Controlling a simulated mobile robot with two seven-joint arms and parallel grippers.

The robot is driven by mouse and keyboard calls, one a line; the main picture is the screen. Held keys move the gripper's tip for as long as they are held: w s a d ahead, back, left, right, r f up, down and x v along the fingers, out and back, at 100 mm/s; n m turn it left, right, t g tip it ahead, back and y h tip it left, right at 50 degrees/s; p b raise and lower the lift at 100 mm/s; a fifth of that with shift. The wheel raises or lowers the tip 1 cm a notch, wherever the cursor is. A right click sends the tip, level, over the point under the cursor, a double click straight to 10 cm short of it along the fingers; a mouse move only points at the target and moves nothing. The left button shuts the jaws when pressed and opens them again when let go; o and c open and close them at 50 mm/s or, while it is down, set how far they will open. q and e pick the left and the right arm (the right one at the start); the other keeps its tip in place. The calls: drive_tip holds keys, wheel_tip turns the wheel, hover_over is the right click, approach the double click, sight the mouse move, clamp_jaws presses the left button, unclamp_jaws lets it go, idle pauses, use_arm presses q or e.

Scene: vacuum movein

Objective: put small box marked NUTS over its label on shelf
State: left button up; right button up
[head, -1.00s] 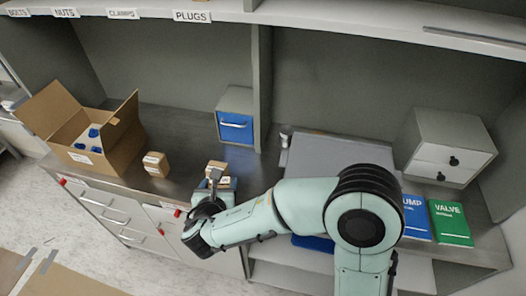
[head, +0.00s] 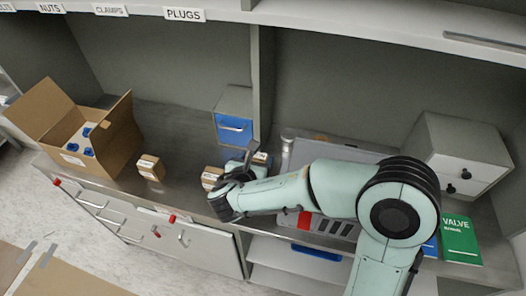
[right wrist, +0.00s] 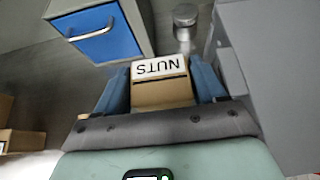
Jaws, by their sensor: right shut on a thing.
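The small brown box marked NUTS (right wrist: 160,88) has a white label, which reads upside down in the right wrist view. My right gripper (right wrist: 160,85) is shut on it, with a blue finger on each side. In the head view the right gripper (head: 252,160) is over the counter in front of the blue-fronted drawer unit, and the held box (head: 262,158) shows only in part beyond the fingers. The NUTS label (head: 50,8) is on the upper shelf edge at top left, between a cut-off label and CLAMPS. My left gripper is not in view.
Two other small boxes stand on the counter, one (head: 211,178) beside the gripper and one (head: 151,167) farther left. An open carton (head: 118,140) holds blue-topped items. The blue-fronted drawer unit (head: 234,115) and a grey divider (head: 262,80) stand behind. The PLUGS label (head: 184,15) is further right.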

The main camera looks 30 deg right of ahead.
drive_tip(key=w+d+p, duration=0.1)
drive_tip(key=w+d, duration=0.4)
drive_tip(key=d, duration=0.1)
drive_tip(key=f, duration=0.6)
drive_tip(key=shift+w+b, duration=0.2)
drive_tip(key=shift+b, duration=0.15)
drive_tip(key=shift+w+d+f, duration=0.2)
drive_tip(key=shift+f, duration=0.3)
drive_tip(key=shift+f, duration=0.15)
drive_tip(key=o, duration=1.3)
